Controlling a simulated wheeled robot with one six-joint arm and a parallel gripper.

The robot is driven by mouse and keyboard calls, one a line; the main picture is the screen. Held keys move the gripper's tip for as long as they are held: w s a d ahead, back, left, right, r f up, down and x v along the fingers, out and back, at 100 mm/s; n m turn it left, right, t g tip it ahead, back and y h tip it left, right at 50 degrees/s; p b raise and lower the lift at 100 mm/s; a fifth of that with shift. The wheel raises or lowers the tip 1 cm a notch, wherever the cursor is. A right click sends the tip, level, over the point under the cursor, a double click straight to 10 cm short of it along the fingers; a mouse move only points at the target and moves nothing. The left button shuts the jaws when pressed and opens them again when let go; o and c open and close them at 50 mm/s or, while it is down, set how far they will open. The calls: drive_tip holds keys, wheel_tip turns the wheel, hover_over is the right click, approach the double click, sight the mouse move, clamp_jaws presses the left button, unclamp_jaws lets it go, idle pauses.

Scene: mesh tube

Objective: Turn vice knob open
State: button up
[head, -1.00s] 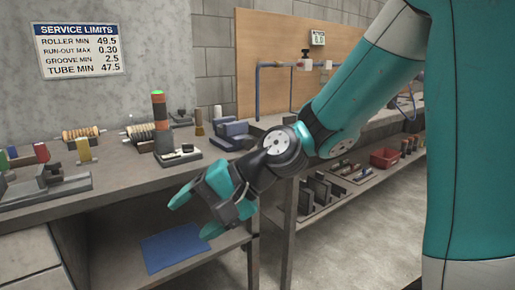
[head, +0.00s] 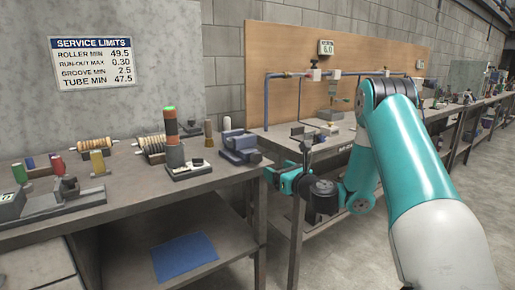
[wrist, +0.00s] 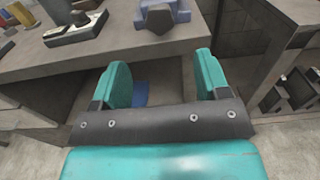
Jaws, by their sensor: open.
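The vice (head: 240,146) is a small blue-grey block with jaws, at the right end of the near workbench top. In the wrist view, the vice (wrist: 160,8) is at the top edge and partly cut off. A dark, many-sided knob (wrist: 160,20) faces my gripper at the bench's front edge. My gripper (wrist: 162,62) is open and empty, its two teal fingers pointing towards the bench edge below the knob, apart from it. In the head view, my gripper (head: 278,180) is just right of the bench corner, lower than the vice.
The near bench (head: 130,200) holds a roller stand (head: 152,147), a signal-like column (head: 173,140) and a gauge block (head: 62,193). A blue mat (head: 185,257) lies on the shelf below. A second bench with blue pipework (head: 267,100) stands behind to the right.

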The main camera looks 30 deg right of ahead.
sight(258, 159)
drive_tip(key=w+p, duration=0.2)
drive_tip(key=w, duration=0.1)
drive_tip(key=w+p, duration=0.3)
drive_tip(key=w, duration=0.1)
drive_tip(key=w+p, duration=0.3)
drive_tip(key=w, duration=0.1)
drive_tip(key=shift+w+a, duration=0.25)
drive_tip(key=c, duration=0.9)
drive_tip(key=shift+c, duration=0.2)
